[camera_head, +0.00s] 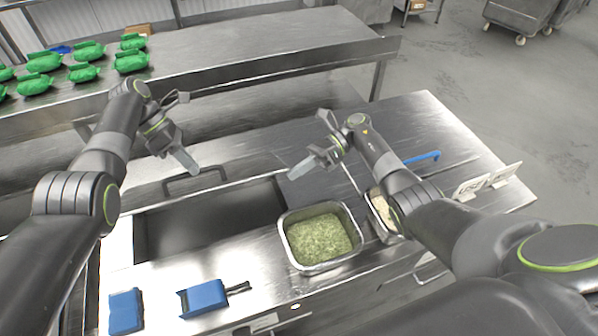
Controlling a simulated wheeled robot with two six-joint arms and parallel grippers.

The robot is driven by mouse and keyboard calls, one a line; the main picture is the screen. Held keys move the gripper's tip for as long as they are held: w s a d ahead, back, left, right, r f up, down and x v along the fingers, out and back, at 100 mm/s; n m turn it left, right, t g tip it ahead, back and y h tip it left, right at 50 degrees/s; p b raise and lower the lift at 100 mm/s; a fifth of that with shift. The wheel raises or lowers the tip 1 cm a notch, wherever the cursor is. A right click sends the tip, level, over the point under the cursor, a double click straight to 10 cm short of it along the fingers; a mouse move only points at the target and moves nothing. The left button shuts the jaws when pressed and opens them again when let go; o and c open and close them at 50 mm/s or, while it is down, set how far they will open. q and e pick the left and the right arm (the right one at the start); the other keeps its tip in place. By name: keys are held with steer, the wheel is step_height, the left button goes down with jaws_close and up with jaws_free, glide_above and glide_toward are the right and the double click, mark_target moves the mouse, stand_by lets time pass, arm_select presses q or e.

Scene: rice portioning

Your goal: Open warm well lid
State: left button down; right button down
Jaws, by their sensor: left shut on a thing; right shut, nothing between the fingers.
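The warm well shows as a dark rectangular opening (210,225) in the steel counter. The metal lid's looped handle (180,192) is at its far edge. My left gripper (190,168) reaches down to the top of this handle and is shut on it; the exact contact between the fingertips is hard to see. The lid panel's extent and tilt are not clear. My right gripper (303,168) is shut and empty, above the counter to the right of the well.
A metal pan of green food (320,238) stands right of the well. Another pan (383,222) is partly hidden by my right arm. Blue items (205,297) (126,312) lie at the front. A blue-handled utensil (422,157) and cards (487,181) are at right. Green packs (131,62) sit on the rear table.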

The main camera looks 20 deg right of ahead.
steer(key=shift+r, duration=0.1)
steer(key=shift+w+r, duration=0.55)
steer(key=shift+r, duration=0.1)
arm_select(q)
steer(key=c, duration=1.5)
jaws_free()
steer(key=shift+f, duration=0.1)
steer(key=shift+o, duration=0.2)
